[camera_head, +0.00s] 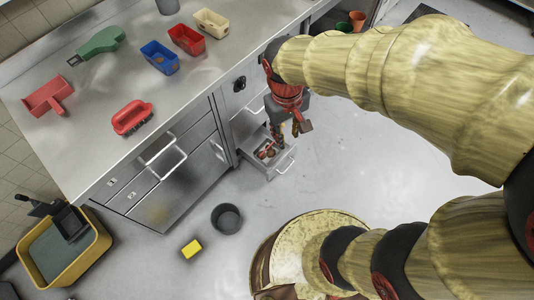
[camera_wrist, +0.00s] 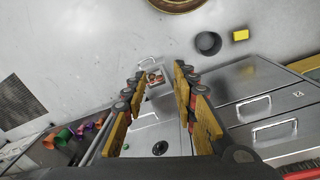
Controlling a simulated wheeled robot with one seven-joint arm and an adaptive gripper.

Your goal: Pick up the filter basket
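An open drawer (camera_head: 283,165) juts from the steel cabinet under the counter. Small reddish-brown and metallic items (camera_head: 267,152) lie in it; they are too small to tell which one is the filter basket. The drawer's contents (camera_wrist: 155,76) also show in the wrist view, between and beyond my fingertips. My gripper (camera_head: 297,130) is above and beside the open drawer, pointing down. In the wrist view my gripper (camera_wrist: 158,77) has its two fingers spread apart with nothing between them.
The steel counter (camera_head: 103,89) holds a red brush (camera_head: 132,118), a red scoop (camera_head: 47,96), a green tool (camera_head: 100,42) and several small bins. On the floor are a dark bucket (camera_head: 226,218), a yellow sponge (camera_head: 191,248) and a yellow mop bucket (camera_head: 31,264). Floor right of the drawer is clear.

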